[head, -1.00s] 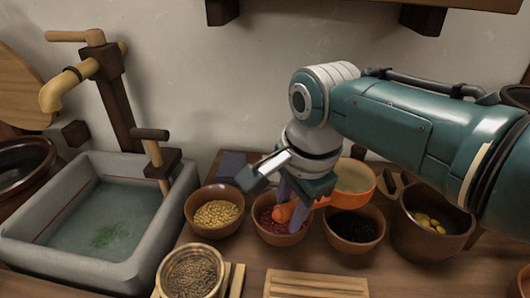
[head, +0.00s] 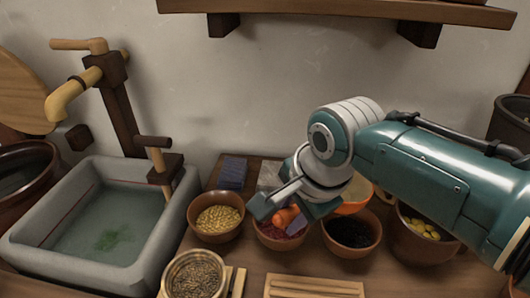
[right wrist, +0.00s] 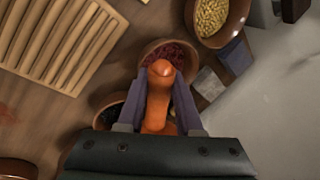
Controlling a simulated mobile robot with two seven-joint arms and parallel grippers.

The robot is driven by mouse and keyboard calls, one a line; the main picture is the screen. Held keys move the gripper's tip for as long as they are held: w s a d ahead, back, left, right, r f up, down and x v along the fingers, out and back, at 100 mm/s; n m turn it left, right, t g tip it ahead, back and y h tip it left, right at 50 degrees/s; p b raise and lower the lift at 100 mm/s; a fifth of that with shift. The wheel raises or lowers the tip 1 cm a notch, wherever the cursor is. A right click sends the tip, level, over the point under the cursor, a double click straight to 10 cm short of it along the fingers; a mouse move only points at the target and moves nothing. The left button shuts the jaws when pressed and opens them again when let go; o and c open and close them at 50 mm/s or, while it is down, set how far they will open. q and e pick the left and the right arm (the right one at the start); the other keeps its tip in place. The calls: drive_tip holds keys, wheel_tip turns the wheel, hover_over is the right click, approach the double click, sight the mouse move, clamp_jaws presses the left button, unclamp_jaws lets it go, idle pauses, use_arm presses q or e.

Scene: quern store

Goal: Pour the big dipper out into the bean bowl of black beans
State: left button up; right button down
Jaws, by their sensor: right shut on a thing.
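The big dipper (head: 349,208) is orange, with something pale inside its cup. Its cup shows partly behind my right wrist, over the back of the bean bowl of black beans (head: 352,250); I cannot tell the exact gap. My right gripper (head: 288,215) is shut on the dipper's handle, above the bowl of red beans. In the right wrist view the orange handle (right wrist: 158,105) lies between the two fingers, and the dipper's cup is hidden. The black bean bowl (right wrist: 104,118) shows there only in part. My left gripper is not in view.
A bowl of red beans (head: 282,243) and a bowl of yellow grain (head: 216,229) stand left of the black beans. A larger bowl with yellow things (head: 410,248) stands right. A jar (head: 195,285) and slatted board (head: 312,288) lie in front. The stone sink (head: 150,250) is left.

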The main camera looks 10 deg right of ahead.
drive_tip(key=shift+r, duration=0.2)
drive_tip(key=shift+r+t+y+p, duration=0.15)
drive_tip(key=shift+t+y+p, duration=0.2)
drive_tip(key=shift+t, duration=0.35)
drive_tip(key=shift+s+d+r+t+y+b, duration=0.15)
drive_tip(key=shift+t+y+b, duration=0.25)
drive_tip(key=shift+t, duration=0.6)
drive_tip(key=shift+s+r+t+y+b, duration=0.1)
drive_tip(key=shift+r+t+y+b, duration=0.2)
drive_tip(key=shift+t+b, duration=0.6)
drive_tip(key=shift+s+t+b, duration=0.1)
drive_tip(key=shift+t+b, duration=0.2)
drive_tip(key=shift+b, duration=0.35)
drive_tip(key=shift+r+t+y+b, duration=0.1)
drive_tip(key=shift+t+y+b, duration=0.3)
drive_tip(key=shift+b, duration=0.45)
drive_tip(key=shift+s+d+r+t+y+b, duration=0.15)
drive_tip(key=shift+t+y+b, duration=0.1)
drive_tip(key=shift+t+b, duration=0.35)
drive_tip(key=shift+s+a+r+t+y+b, duration=0.1)
drive_tip(key=shift+t+y+b, duration=0.15)
drive_tip(key=shift+t+b, duration=0.3)
drive_tip(key=shift+s+d+r+t+y+b, duration=0.2)
drive_tip(key=shift+t+b, duration=0.25)
drive_tip(key=shift+b, duration=0.3)
drive_tip(key=shift+w+a+t+y+b, duration=0.1)
drive_tip(key=shift+t+y+b, duration=0.2)
drive_tip(key=shift+b, duration=0.2)
